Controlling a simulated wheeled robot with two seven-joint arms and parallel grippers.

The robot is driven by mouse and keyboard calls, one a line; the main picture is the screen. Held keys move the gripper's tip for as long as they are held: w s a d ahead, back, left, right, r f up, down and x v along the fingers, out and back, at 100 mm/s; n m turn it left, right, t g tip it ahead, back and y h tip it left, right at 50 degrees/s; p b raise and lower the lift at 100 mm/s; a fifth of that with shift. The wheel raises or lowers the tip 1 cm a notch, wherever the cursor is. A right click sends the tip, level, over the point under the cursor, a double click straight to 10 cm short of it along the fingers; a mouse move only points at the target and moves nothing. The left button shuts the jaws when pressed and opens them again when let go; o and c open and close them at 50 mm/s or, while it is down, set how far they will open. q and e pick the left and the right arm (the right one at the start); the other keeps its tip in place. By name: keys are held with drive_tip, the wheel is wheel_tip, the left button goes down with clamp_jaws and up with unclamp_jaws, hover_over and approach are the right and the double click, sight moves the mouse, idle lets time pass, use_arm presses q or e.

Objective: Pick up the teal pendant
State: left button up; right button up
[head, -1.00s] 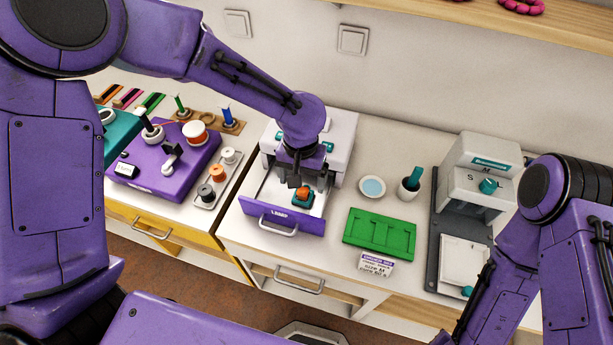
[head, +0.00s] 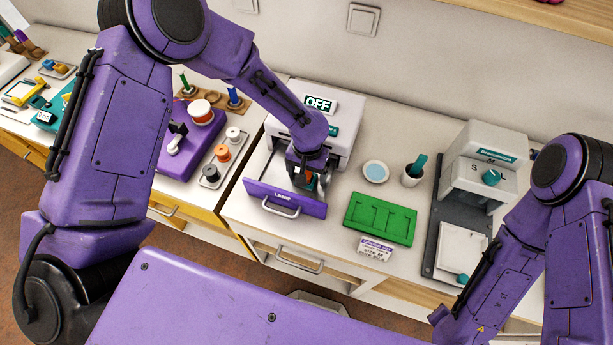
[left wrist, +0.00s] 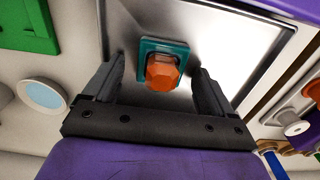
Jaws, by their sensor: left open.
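The teal pendant (left wrist: 146,47) is a teal square plate with a faceted orange stone on it. It lies on the bare metal floor of the open purple-fronted drawer (head: 270,197). In the left wrist view it sits between the two dark fingers of my left gripper (left wrist: 158,72), which is open, with a gap on each side. In the head view my left gripper (head: 304,180) is down in the drawer and mostly hides the pendant. My right arm shows at the right of the head view, but its gripper cannot be made out.
The drawer belongs to a white machine (head: 345,115) with an "OFF" display. A grey press (head: 485,150) is farther right, a purple spool board (head: 178,160) left.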

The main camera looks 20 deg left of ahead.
use_arm(q)
drive_tip(key=c, duration=1.1)
drive_tip(key=shift+r, duration=0.1)
